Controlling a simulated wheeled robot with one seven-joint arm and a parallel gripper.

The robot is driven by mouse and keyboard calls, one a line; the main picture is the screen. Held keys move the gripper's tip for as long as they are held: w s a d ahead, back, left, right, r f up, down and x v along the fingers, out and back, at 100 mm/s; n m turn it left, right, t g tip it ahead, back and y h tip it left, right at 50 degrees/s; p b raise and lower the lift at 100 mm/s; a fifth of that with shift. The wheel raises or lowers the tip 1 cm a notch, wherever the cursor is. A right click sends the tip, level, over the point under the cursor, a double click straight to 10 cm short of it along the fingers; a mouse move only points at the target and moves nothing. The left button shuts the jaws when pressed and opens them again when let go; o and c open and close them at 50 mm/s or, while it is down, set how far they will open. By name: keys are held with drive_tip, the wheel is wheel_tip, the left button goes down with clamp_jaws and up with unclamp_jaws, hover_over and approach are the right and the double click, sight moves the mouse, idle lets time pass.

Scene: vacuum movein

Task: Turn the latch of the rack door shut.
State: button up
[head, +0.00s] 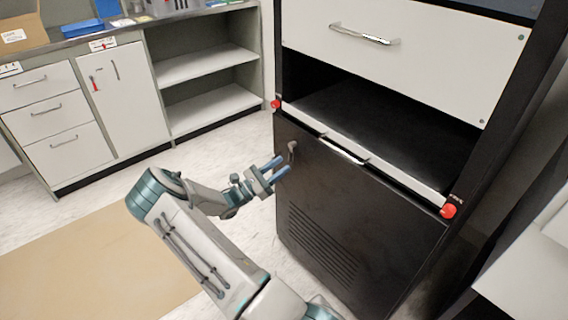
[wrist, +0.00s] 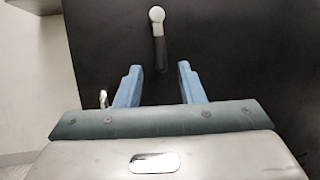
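The rack door (head: 335,215) is a black panel with vent slots, low on the dark rack. It looks closed against the rack front. The latch (head: 292,148) is a small grey lever near the door's upper left. In the wrist view the latch (wrist: 157,38) has a pale round pivot at the top and a dark handle hanging down from it. My gripper (head: 281,167) is in front of the door, just below and left of the latch. In the wrist view its two blue fingers (wrist: 160,85) are spread apart with nothing between them, and the handle's lower end lies just beyond their tips.
Above the door is an open black bay with a pale front strip (head: 390,172) and red knobs (head: 449,211) at its ends. A white drawer (head: 400,50) is above that. Cabinets and shelves (head: 205,65) stand at the back left. The floor left of the rack is clear.

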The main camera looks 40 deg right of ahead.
drive_tip(key=v, duration=1.1)
drive_tip(key=shift+a+p, duration=0.2)
drive_tip(key=shift+p, duration=0.15)
drive_tip(key=s+a+r+m+g+y+p, duration=0.1)
drive_tip(key=s+r+m+g+y+p, duration=0.1)
drive_tip(key=s+r+m+y+p, duration=0.55)
drive_tip(key=s+a+r+m+g+y+p, duration=0.1)
drive_tip(key=s+r+m+g+y+p, duration=0.2)
drive_tip(key=r, duration=0.7)
drive_tip(key=s+a+r+m+t+y+p, duration=0.2)
drive_tip(key=s+a+r+t+y+p, duration=0.1)
drive_tip(key=r, duration=0.5)
drive_tip(key=s+a+r+m+t+y+p, duration=0.2)
drive_tip(key=s+a+r+t+y+p, duration=0.2)
drive_tip(key=r, duration=0.5)
drive_tip(key=s+a+r+m+t+y+p, duration=0.2)
drive_tip(key=s+a+r+t+y+p, duration=0.1)
drive_tip(key=s+a+r, duration=0.4)
wheel_tip(320, 180, up, 2)
drive_tip(key=shift+s+a+r+t+y+p, duration=0.1)
drive_tip(key=shift+s+a+t+y+p, duration=0.3)
drive_tip(key=shift+y+p, duration=0.5)
